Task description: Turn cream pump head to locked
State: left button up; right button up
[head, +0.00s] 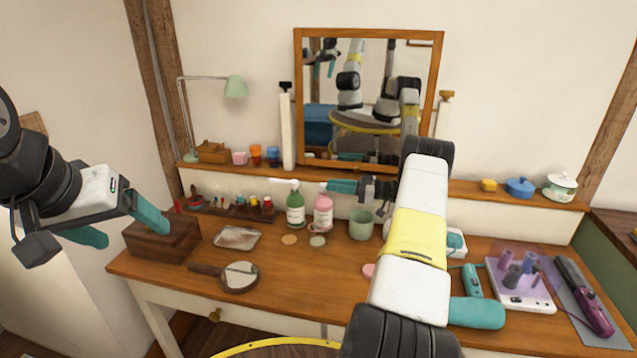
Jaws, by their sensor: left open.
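A green pump bottle (296,208) with a white pump head (286,182) and a pink pump bottle (323,213) stand upright side by side at the back of the wooden table. I cannot tell by a label which is the cream. My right gripper (334,186) reaches in from the right with its teal fingers at the top of the pink bottle, hiding its pump head. Whether the fingers touch or grip it cannot be told. My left gripper (118,226) is open and empty at the left, by the brown wooden box (162,243), away from the bottles.
A green cup (361,224) stands just right of the pink bottle. Small round discs (289,239) lie before the bottles, with a hand mirror (239,276) and a tray (237,237) to the left. A framed mirror (300,95) stands behind on the shelf. Styling tools (525,290) fill the right side.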

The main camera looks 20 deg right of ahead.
jog(key=shift+o, duration=0.8)
jog(key=shift+a, duration=0.25)
jog(key=shift+d, duration=0.1)
jog(key=v, duration=0.7)
jog(key=shift+s+d, duration=0.2)
jog(key=shift+d, duration=0.15)
